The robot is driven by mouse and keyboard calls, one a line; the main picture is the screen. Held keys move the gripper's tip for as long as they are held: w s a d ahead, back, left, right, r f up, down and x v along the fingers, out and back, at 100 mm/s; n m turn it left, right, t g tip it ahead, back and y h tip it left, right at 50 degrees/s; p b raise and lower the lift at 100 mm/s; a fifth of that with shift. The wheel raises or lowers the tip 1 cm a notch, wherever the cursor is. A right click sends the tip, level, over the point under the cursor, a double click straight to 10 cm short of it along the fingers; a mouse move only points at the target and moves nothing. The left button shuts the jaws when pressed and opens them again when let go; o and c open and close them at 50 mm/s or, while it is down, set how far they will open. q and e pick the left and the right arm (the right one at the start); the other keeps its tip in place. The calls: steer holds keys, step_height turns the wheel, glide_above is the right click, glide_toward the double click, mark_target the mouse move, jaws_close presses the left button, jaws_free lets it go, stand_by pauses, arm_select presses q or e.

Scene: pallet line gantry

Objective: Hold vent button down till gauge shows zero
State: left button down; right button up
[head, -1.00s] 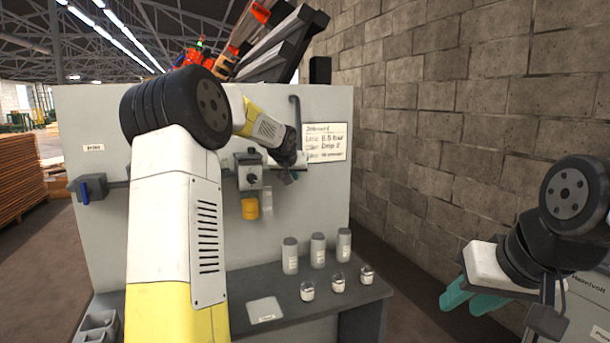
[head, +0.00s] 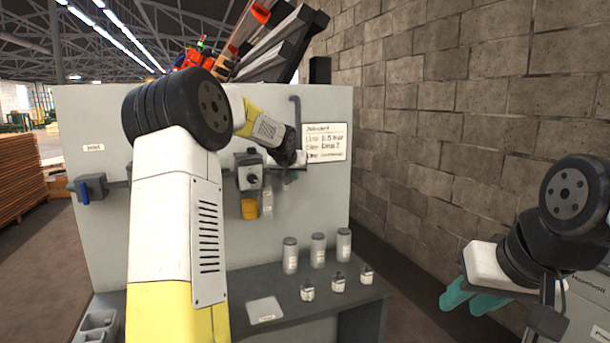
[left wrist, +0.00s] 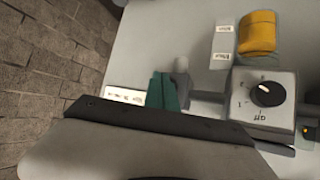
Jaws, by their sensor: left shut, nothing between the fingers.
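My left gripper (head: 291,175) is at the pipe run on the grey panel (head: 105,240), right of a box with a dial (head: 249,178). In the left wrist view its green fingers (left wrist: 163,92) are shut and empty, beside a small rounded grey fitting (left wrist: 181,66). I cannot tell whether they touch it, or whether it is the vent button. No gauge face can be made out; my left arm hides part of the panel. My right gripper (head: 472,298) hangs away from the panel at the right, its teal fingers looking apart and empty.
A yellow cylinder (head: 250,209) hangs below the dial box. A written sign (head: 326,142) is right of my left gripper. Several grey canisters (head: 317,249) and small jars stand on the shelf below. A blue-handled valve (head: 88,188) is at left. A block wall rises at right.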

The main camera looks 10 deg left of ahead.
arm_select(q)
steer(key=shift+w+a, duration=0.5)
steer(key=shift+w, duration=0.1)
stand_by(3.6)
steer(key=shift+d, duration=0.1)
stand_by(1.0)
steer(key=shift+s+d, duration=0.5)
steer(key=shift+s, duration=0.3)
steer(key=s+d, duration=0.1)
steer(key=s, duration=0.1)
steer(key=s+d, duration=0.2)
steer(key=shift+s, duration=0.1)
stand_by(0.3)
